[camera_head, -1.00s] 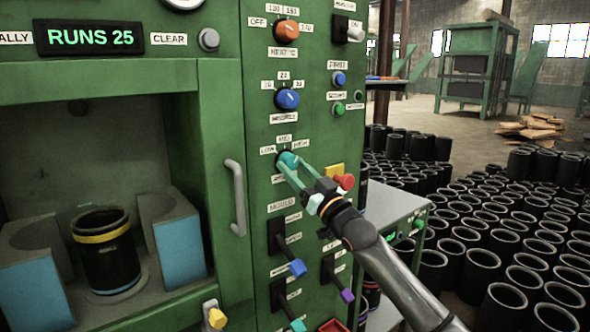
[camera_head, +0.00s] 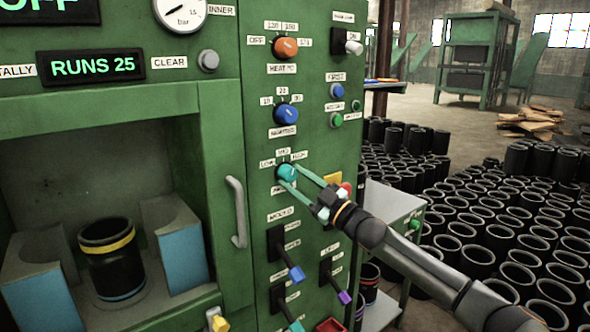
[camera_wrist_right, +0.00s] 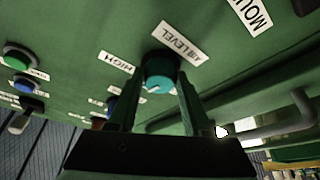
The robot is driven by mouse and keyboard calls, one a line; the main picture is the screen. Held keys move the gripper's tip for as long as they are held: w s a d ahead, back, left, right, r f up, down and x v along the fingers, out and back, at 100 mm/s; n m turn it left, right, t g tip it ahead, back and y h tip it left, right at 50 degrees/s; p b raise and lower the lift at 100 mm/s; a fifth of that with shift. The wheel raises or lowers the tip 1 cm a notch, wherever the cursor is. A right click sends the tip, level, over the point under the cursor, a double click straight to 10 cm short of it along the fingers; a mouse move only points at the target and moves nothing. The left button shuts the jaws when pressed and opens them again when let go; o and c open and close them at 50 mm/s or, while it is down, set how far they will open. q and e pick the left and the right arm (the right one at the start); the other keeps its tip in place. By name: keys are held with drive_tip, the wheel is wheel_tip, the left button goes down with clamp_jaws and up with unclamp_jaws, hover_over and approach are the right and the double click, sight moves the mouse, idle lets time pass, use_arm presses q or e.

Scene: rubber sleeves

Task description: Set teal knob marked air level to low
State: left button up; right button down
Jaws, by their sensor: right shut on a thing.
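The teal knob (camera_head: 287,172) is on the green machine panel, below labels reading LOW, MID and HIGH. In the right wrist view the knob (camera_wrist_right: 160,74) sits between my two fingers, beside the AIR LEVEL label (camera_wrist_right: 181,41). My right gripper (camera_head: 291,177) is shut on the knob from the front right; its fingers (camera_wrist_right: 158,92) flank it in the wrist view. A small pale mark shows on the knob's face, but I cannot tell surely which label it points to. My left gripper is not in view.
Above are a blue knob (camera_head: 285,113) and an orange knob (camera_head: 285,47). Levers with blue (camera_head: 297,273) and purple (camera_head: 344,297) ends lie below, near a grey door handle (camera_head: 237,212). A red button (camera_head: 346,188) is close to my right wrist. Many black sleeves (camera_head: 480,215) fill the floor at right.

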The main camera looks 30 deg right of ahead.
drive_tip(key=shift+d+r+n+g+y+p, duration=0.1)
drive_tip(key=shift+r+n+g+y+p, duration=0.3)
drive_tip(key=shift+n, duration=0.3)
drive_tip(key=n+g+p, duration=0.1)
drive_tip(key=n+p, duration=0.1)
drive_tip(key=n, duration=0.1)
drive_tip(key=shift+d+y+p, duration=0.1)
drive_tip(key=shift+y+p, duration=0.2)
drive_tip(key=shift+p, duration=0.05)
drive_tip(key=n+g+p, duration=0.1)
drive_tip(key=n+p, duration=0.2)
drive_tip(key=n, duration=0.2)
drive_tip(key=shift+r+g+y+p, duration=0.2)
drive_tip(key=shift+g+y+p, duration=0.1)
drive_tip(key=shift+g+p, duration=0.1)
use_arm(q)
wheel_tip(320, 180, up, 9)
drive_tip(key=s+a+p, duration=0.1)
drive_tip(key=p, duration=0.1)
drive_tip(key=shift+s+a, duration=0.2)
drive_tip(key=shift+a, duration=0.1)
use_arm(e)
drive_tip(key=shift+d+n+g, duration=0.1)
drive_tip(key=shift+n+g, duration=0.5)
drive_tip(key=shift+n, duration=1.1)
use_arm(q)
drive_tip(key=shift+p, duration=0.3)
use_arm(e)
drive_tip(key=shift+f, duration=0.1)
